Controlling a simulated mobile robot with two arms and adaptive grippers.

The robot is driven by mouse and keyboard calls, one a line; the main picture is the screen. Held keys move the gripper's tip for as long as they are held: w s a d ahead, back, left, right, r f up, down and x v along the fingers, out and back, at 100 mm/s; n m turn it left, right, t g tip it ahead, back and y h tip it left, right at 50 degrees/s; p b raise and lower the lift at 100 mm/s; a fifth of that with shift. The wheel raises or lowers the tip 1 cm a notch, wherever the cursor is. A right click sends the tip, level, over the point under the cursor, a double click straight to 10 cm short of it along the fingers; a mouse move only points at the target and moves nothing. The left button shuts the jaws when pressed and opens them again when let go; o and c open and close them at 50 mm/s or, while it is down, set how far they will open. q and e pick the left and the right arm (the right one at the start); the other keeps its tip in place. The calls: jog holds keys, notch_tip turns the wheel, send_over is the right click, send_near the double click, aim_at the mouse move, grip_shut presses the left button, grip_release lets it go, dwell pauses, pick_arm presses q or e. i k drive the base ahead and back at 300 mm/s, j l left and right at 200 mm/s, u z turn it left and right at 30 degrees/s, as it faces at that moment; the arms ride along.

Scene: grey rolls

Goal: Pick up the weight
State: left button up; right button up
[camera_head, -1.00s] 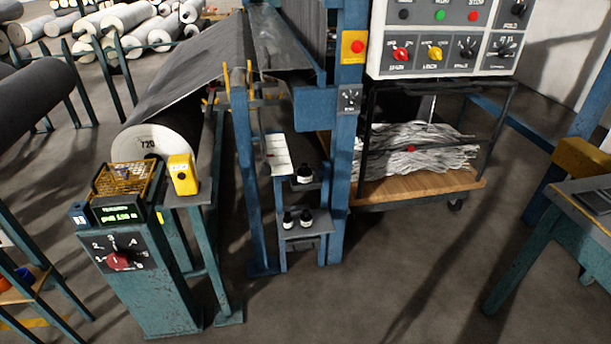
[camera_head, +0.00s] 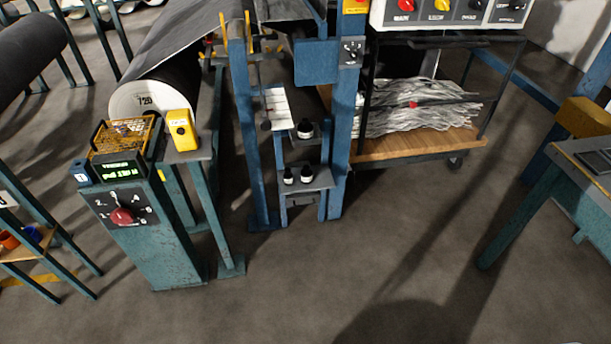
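Small dark objects that look like weights stand on two small shelves in a blue frame at the middle of the head view. One weight (camera_head: 305,128) is on the upper shelf (camera_head: 304,141). Two more, a left one (camera_head: 289,176) and a right one (camera_head: 307,175), stand side by side on the lower shelf (camera_head: 318,183). They are upright and dark with some white on them; details are too small to tell. Neither of my grippers is in view.
A control post (camera_head: 150,240) with a red knob stands at the left, near a yellow device (camera_head: 182,130) and a large roll (camera_head: 140,100). A cart (camera_head: 430,147) with grey strands is right of the frame. A bench (camera_head: 545,180) is far right. The front floor is clear.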

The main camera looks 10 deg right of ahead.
aim_at(304, 129)
jog(key=i+j+z, duration=0.1)
jog(key=i+z, duration=0.25)
jog(key=i, duration=0.15)
jog(key=i+j+z, duration=0.25)
jog(key=i+z, duration=0.15)
jog(key=i, duration=0.15)
